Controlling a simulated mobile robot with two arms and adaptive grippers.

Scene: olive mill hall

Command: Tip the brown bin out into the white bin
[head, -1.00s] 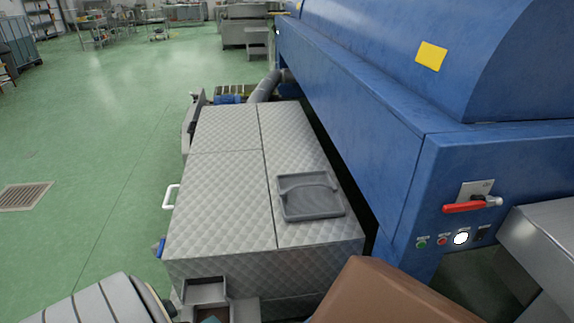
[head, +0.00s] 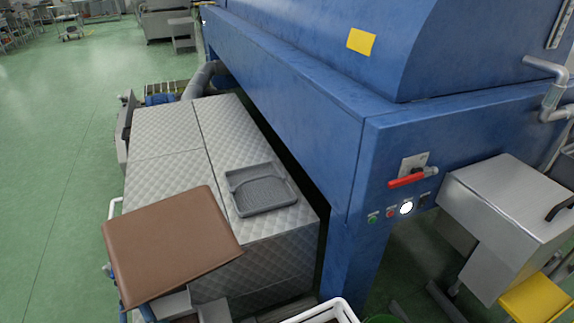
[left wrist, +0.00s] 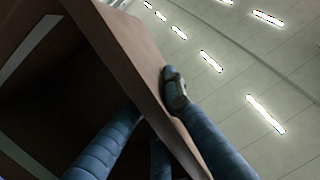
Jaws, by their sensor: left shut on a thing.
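The brown bin (head: 170,245) is in the air at the lower left of the head view, tilted, with a broad flat brown face toward me. Its inside is hidden there. In the left wrist view the brown bin's wall (left wrist: 128,60) runs between the blue fingers of my left gripper (left wrist: 155,100), which is shut on it. Whether the bin holds anything is too dark to tell. The white bin (head: 343,308) shows only its rim and a dark inside at the bottom edge of the head view, right of the brown bin and apart from it. My right gripper is not in view.
A quilted metal cabinet (head: 165,130) with a grey tray (head: 262,188) on top stands behind the brown bin. A big blue machine (head: 290,110) with a red-handled switch (head: 406,181) is beyond. A steel box (head: 510,210) stands at right; open green floor (head: 60,150) lies left.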

